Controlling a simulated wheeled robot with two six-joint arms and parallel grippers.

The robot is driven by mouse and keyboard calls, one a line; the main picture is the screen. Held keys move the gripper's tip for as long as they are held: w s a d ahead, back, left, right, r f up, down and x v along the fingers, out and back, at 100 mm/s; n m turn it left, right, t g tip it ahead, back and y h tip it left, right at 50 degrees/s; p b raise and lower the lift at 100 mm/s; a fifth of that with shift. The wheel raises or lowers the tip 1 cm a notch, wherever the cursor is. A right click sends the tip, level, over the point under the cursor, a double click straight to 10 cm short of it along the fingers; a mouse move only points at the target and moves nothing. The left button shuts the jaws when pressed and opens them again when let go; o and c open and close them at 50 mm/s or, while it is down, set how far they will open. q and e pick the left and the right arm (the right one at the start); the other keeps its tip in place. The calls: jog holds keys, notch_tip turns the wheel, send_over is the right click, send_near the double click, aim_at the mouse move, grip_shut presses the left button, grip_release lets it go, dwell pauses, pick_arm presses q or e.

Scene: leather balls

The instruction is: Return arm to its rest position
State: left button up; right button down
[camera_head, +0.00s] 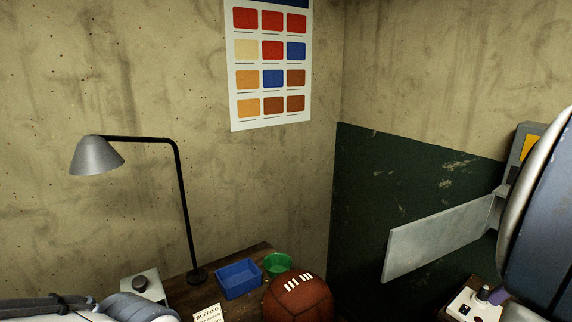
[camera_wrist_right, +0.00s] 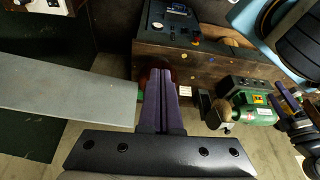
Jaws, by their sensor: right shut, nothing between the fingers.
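In the wrist view my right gripper (camera_wrist_right: 161,75) has its two purple fingers pressed together. They are shut with nothing between them and point toward the wooden bench. In the head view my right arm (camera_head: 545,215) fills the right edge. Parts of my left arm (camera_head: 135,306) show at the lower left, and its gripper cannot be made out. A brown leather football (camera_head: 298,300) with white lacing sits at the bottom middle of the head view, apart from my right arm.
On the wooden bench stand a desk lamp (camera_head: 97,156), a blue tray (camera_head: 238,279), a green bowl (camera_head: 277,264) and a label card (camera_head: 207,313). A flat grey panel (camera_head: 440,240) juts out beside my right arm. A green machine (camera_wrist_right: 250,108) stands right of my fingers.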

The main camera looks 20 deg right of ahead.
jog(key=w+a+f+g, duration=0.1)
jog(key=w+a+f, duration=0.2)
jog(key=a, duration=0.3)
jog(key=w+a+f+g+b, duration=0.1)
jog(key=w+a+f, duration=0.15)
jog(key=a, duration=0.45)
jog(key=w+a+f+g, duration=0.1)
jog(key=w+a+f, duration=0.25)
jog(key=a, duration=0.25)
jog(key=s+a+f+n, duration=0.1)
jog(key=s+a+f, duration=0.2)
jog(key=a, duration=0.5)
jog(key=s+a+f+n+h+b, duration=0.1)
jog(key=s+a+f, duration=0.2)
jog(key=s+a, duration=0.3)
jog(key=a, duration=0.3)
jog(key=shift+s+a+f+g, duration=0.15)
jog(key=shift+s+f+g, duration=0.05)
jog(key=shift+f+g, duration=0.15)
